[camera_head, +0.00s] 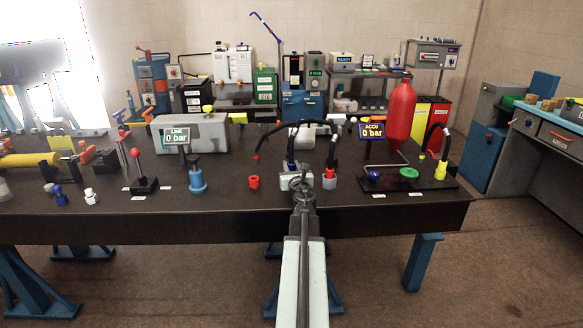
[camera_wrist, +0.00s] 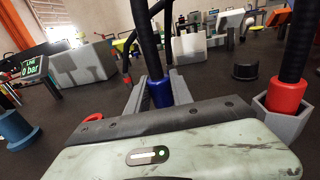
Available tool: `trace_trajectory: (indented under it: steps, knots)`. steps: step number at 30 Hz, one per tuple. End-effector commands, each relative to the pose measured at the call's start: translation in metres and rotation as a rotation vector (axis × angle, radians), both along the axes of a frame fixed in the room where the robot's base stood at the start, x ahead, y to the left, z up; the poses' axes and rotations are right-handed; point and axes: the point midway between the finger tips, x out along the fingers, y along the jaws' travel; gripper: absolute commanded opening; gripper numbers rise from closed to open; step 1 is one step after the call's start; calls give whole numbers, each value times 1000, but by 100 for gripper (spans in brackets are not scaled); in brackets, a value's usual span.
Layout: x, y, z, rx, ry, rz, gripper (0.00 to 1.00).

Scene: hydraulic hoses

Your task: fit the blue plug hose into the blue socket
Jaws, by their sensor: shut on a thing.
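The blue plug (camera_wrist: 160,92) stands between the fingers of my gripper (camera_wrist: 157,98) in the wrist view, with its black hose (camera_wrist: 147,40) rising from it. My gripper is shut on this plug. In the head view my gripper (camera_head: 299,182) is over the table's front middle, and the plug's lower end is hidden. A small dark-blue fitting (camera_head: 61,196) stands at the table's front left, and a blue knob-like part (camera_head: 374,175) sits on the dark plate at right. I cannot tell which of these, if any, is the blue socket.
A red plug (camera_wrist: 287,95) stands in a grey holder (camera_wrist: 283,122) close on the right. A red ring (camera_head: 254,182) and light-blue valve (camera_head: 197,181) are to the left. A red accumulator (camera_head: 400,115) rises at right. Bare table lies between ring and valve.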

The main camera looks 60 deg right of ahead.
Motion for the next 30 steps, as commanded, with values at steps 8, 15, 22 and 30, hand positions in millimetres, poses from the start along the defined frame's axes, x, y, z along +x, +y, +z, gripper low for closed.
trace_trajectory:
  steps: [8, 15, 22, 30]
  knots:
    - [-1, -1, -8, 0, 0, -1, 0]
    - [-1, -1, -14, 0, 0, -1, 0]
    - [-1, -1, -17, 0, 0, -1, 44]
    - [-1, -1, -17, 0, 0, -1, 53]
